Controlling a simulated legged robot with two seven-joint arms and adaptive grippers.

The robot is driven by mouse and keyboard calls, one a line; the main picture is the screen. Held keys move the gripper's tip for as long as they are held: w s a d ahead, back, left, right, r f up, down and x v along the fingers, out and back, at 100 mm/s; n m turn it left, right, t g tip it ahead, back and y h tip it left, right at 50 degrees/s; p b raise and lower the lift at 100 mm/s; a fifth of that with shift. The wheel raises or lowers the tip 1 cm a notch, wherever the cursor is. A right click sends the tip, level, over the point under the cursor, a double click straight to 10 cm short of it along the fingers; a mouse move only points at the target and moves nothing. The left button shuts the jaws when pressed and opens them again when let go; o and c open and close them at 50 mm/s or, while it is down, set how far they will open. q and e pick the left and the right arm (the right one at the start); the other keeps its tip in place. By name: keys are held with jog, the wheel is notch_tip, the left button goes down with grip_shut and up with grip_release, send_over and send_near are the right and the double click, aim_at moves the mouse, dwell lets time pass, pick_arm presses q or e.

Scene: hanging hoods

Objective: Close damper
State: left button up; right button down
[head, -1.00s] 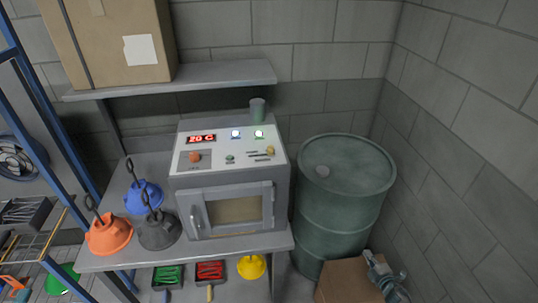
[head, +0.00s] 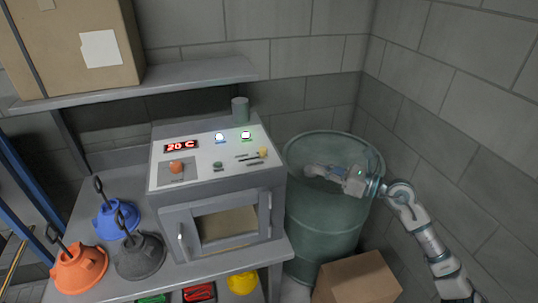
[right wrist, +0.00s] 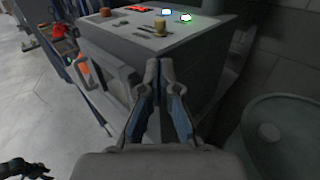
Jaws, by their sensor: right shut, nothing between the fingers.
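The control box (head: 215,200) stands on the bench, with a sloped white panel on top. A yellow knob (head: 263,153) sits by slots at the panel's right side; I take it for the damper control. It also shows in the right wrist view (right wrist: 160,26). My right gripper (head: 308,170) is in front of the green barrel's top, right of the box. Its fingers (right wrist: 158,64) are shut and empty, pointing toward the box, apart from the knob. A dark jointed shape at the lower left of the wrist view may be my left gripper; its fingers are unclear.
The green barrel (head: 325,235) stands right of the bench, near the walls. A cardboard box (head: 357,280) lies before it. A grey cup (head: 240,110) stands behind the panel. Blue, orange and grey hoods (head: 140,257) sit at the bench's left. A shelf (head: 190,80) overhangs behind.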

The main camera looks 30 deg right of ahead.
jog(key=d, duration=0.1)
send_near(276, 160)
jog(key=w+a+r, duration=0.3)
jog(key=p+x, duration=0.5)
jog(key=x, duration=0.1)
jog(key=shift+d+f, duration=0.1)
jog(key=shift+w+f, duration=0.15)
jog(key=shift+w, duration=0.1)
pick_arm(q)
jog(key=s+a+f, duration=0.1)
jog(key=s+f, duration=0.5)
jog(key=s, duration=0.5)
jog(key=shift+s+a+f+g, duration=0.2)
jog(key=shift+a+f+g, duration=0.1)
jog(key=shift+a+g, duration=0.1)
pick_arm(e)
jog(key=shift+d+f, duration=0.15)
jog(key=shift+d, duration=0.3)
